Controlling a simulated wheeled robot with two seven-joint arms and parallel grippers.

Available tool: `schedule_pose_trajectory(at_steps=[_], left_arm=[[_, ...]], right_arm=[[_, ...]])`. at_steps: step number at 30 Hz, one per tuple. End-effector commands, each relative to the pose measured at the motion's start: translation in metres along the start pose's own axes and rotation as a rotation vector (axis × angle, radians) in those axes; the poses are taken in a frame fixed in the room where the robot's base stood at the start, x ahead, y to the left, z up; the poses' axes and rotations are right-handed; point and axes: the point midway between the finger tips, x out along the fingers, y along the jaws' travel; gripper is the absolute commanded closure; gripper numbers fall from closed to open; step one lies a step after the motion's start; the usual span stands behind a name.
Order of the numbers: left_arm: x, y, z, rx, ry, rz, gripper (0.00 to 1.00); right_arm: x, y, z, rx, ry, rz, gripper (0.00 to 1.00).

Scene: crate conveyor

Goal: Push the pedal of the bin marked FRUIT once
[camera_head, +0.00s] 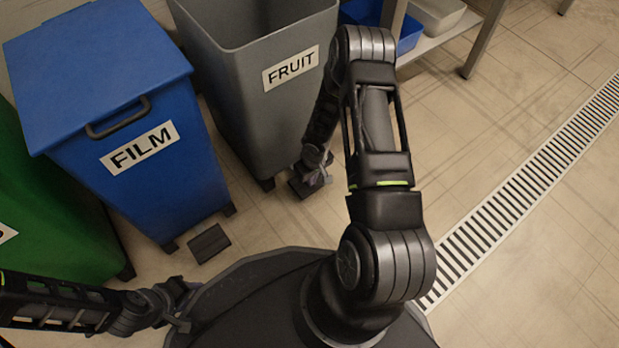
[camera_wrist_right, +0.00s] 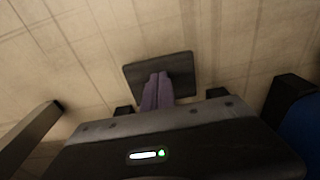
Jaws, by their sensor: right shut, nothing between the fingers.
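The grey bin marked FRUIT (camera_head: 240,95) stands at the top middle of the head view, its top open and its inside showing. Its dark pedal (camera_head: 299,188) lies low in front of it, partly hidden by my right gripper (camera_head: 318,178). In the right wrist view, the shut, empty fingers of the right gripper (camera_wrist_right: 157,88) overlap the square pedal (camera_wrist_right: 180,68). I cannot tell whether they touch it. My left gripper (camera_head: 180,308) is low at the left, well away from the FRUIT bin; its jaw state is unclear.
The blue bin marked FILM (camera_head: 150,185), lid down, stands left of the FRUIT bin, with its own pedal (camera_head: 209,243) in front. A green bin (camera_head: 50,210) is at the far left. A shelf (camera_head: 440,38) with trays is at upper right. The floor right of my arm is clear.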

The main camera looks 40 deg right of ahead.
Motion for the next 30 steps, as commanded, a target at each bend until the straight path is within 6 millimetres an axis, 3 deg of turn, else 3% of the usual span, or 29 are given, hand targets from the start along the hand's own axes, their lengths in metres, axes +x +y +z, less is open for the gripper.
schedule_pose_trajectory(at_steps=[2,7,18,30], left_arm=[[0.002,-0.001,0.000,0.000,0.000,0.000,0.64],[0.003,-0.001,0.000,0.000,0.000,0.000,0.64],[0.002,-0.001,0.000,0.000,0.000,0.000,0.64],[-0.003,0.001,0.000,0.000,0.000,0.000,0.64]], right_arm=[[0.014,-0.001,0.002,-0.001,0.001,-0.003,1.00],[0.013,0.000,0.002,0.000,0.001,-0.002,1.00],[-0.001,-0.001,0.030,-0.001,-0.001,-0.002,1.00],[-0.009,0.000,0.030,0.001,0.001,-0.001,1.00]])
